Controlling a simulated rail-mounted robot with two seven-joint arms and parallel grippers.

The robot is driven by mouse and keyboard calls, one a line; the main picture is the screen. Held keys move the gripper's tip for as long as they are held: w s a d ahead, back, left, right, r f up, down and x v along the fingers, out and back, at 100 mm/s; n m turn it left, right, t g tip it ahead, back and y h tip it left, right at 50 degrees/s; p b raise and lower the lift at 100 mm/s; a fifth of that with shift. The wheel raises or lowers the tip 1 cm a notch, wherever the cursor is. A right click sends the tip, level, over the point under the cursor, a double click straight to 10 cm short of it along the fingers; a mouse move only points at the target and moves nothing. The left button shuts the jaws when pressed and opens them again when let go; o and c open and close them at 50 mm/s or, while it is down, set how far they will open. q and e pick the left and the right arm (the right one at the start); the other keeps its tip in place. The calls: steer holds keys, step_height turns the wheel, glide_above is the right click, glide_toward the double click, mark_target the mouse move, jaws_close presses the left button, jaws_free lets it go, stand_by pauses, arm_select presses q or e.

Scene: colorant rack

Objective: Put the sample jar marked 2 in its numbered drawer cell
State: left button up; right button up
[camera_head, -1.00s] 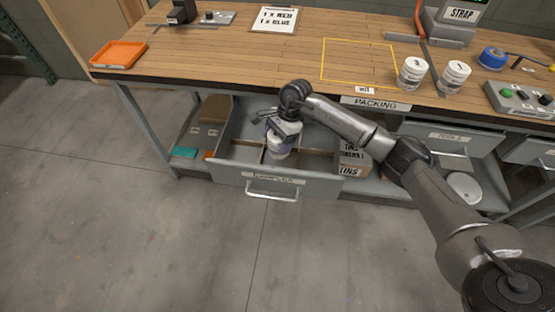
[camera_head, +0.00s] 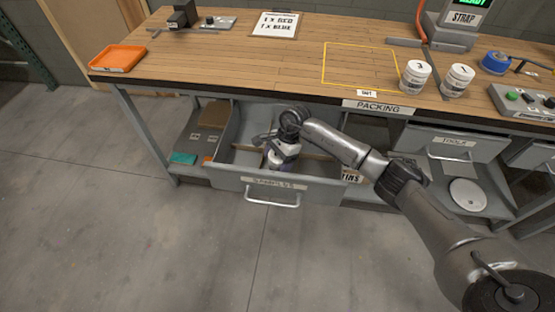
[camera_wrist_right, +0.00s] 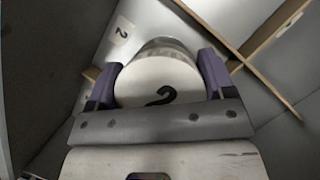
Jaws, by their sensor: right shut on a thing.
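My right gripper (camera_head: 280,163) is down inside the open drawer (camera_head: 225,180). It is shut on the sample jar marked 2. In the right wrist view the jar's pale lid (camera_wrist_right: 155,78) with a black 2 sits between the two purple-grey fingers. A tag marked 2 (camera_wrist_right: 121,31) lies in the cell just beyond the jar. Wooden dividers (camera_wrist_right: 262,38) meet close to the right of the jar. I cannot tell whether the jar's base touches the drawer floor. In the head view the arm mostly hides the jar. My left gripper is not in view.
Two white jars (camera_head: 415,77) (camera_head: 457,80) stand on the bench (camera_head: 220,62) near a yellow outline. An orange tray (camera_head: 118,57) is at the bench's left. The bench's front edge overhangs the drawer's back. The floor in front is clear.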

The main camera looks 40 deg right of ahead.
steer(key=shift+f, duration=0.2)
steer(key=o, duration=1)
steer(key=shift+r, duration=0.2)
steer(key=p+v, duration=0.3)
steer(key=v, duration=0.7)
steer(key=shift+r+p, duration=0.25)
steer(key=shift+p, duration=0.05)
steer(key=shift+v, duration=0.75)
